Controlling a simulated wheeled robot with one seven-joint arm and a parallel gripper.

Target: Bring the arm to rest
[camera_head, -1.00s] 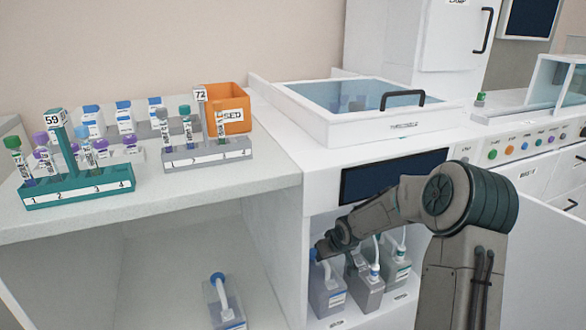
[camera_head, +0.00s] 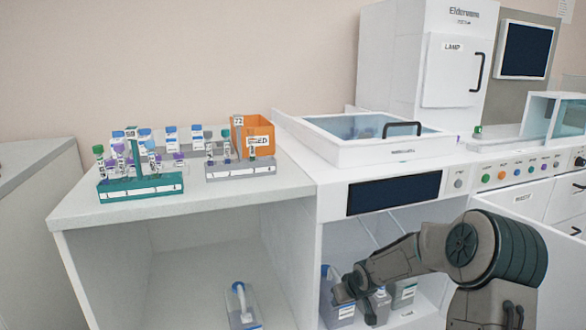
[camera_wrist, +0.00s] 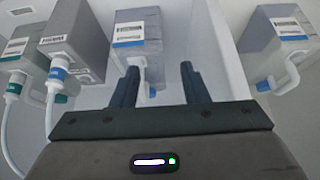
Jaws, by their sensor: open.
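My gripper (camera_head: 345,290) is at the open lower compartment of the white machine, in front of the grey bottles. In the wrist view its two fingers (camera_wrist: 158,82) are apart and hold nothing. A grey bottle (camera_wrist: 140,28) with a blue-striped label is ahead, its neck and pale handle showing between the fingers without a visible grip. In the head view the blue-capped bottle (camera_head: 336,310) stands just left of my gripper, and another grey bottle (camera_head: 403,292) stands to the right. My arm hides part of the row.
A lone bottle (camera_head: 241,305) stands in the open bay to the left. On the counter are a teal tube rack (camera_head: 140,188), a grey rack (camera_head: 240,170) and an orange bin (camera_head: 262,128). The compartment walls and an open white door (camera_head: 550,265) flank my arm.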

